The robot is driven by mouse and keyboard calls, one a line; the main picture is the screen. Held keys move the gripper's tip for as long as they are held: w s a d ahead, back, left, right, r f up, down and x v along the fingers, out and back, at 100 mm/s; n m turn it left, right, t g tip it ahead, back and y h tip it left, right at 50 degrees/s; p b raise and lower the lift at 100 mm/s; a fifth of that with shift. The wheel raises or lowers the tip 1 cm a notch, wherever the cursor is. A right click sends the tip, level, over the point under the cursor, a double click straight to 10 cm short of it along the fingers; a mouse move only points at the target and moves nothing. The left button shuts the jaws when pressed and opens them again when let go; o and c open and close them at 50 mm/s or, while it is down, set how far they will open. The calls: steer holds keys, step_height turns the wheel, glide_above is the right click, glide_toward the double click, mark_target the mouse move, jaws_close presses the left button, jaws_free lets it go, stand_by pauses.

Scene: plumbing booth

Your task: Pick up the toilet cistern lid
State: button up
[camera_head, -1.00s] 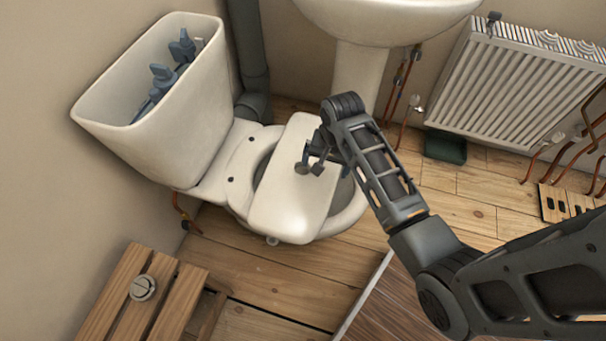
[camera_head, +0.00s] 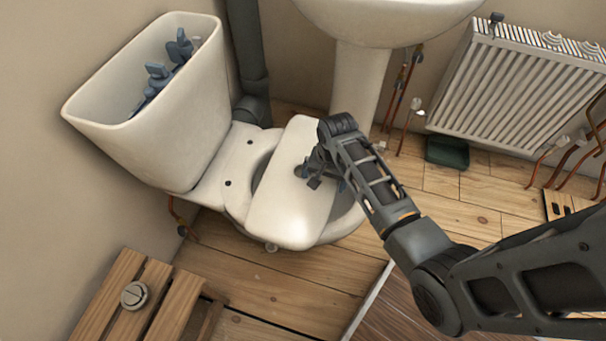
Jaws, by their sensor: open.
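The white cistern lid (camera_head: 288,212) lies flat across the toilet bowl (camera_head: 348,217), resting over the rim and leaving part of the opening showing on both sides. The lid has a dark round hole near its middle, partly hidden by my gripper. The white cistern (camera_head: 165,135) stands open at the left, with grey-blue fittings inside it. My gripper (camera_head: 308,178) is open, just above the lid by the hole. The arm link hides part of its fingers, and I cannot tell whether they touch the lid.
A wooden slatted stool (camera_head: 172,306) with a round metal button (camera_head: 135,295) on it stands at the lower left. A basin (camera_head: 385,15) on a pedestal (camera_head: 358,85) is behind the toilet. A radiator (camera_head: 510,85), copper pipes and a green tray (camera_head: 447,152) are at the right.

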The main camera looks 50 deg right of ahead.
steer(key=shift+c, duration=0.3)
steer(key=c, duration=1.7)
steer(key=shift+w+r, duration=0.1)
steer(key=shift+r, duration=0.1)
steer(key=shift+r+p, duration=0.85)
steer(key=shift+r, duration=1.15)
steer(key=s+d+r, duration=0.1)
steer(key=d+r, duration=0.1)
steer(key=d, duration=0.1)
steer(key=s+d+r+p, duration=0.1)
steer(key=d+r, duration=0.1)
steer(key=d, duration=0.2)
steer(key=s+d+r+p, duration=0.1)
steer(key=s+d+r, duration=0.1)
steer(key=d+r, duration=0.1)
steer(key=shift+d, duration=0.55)
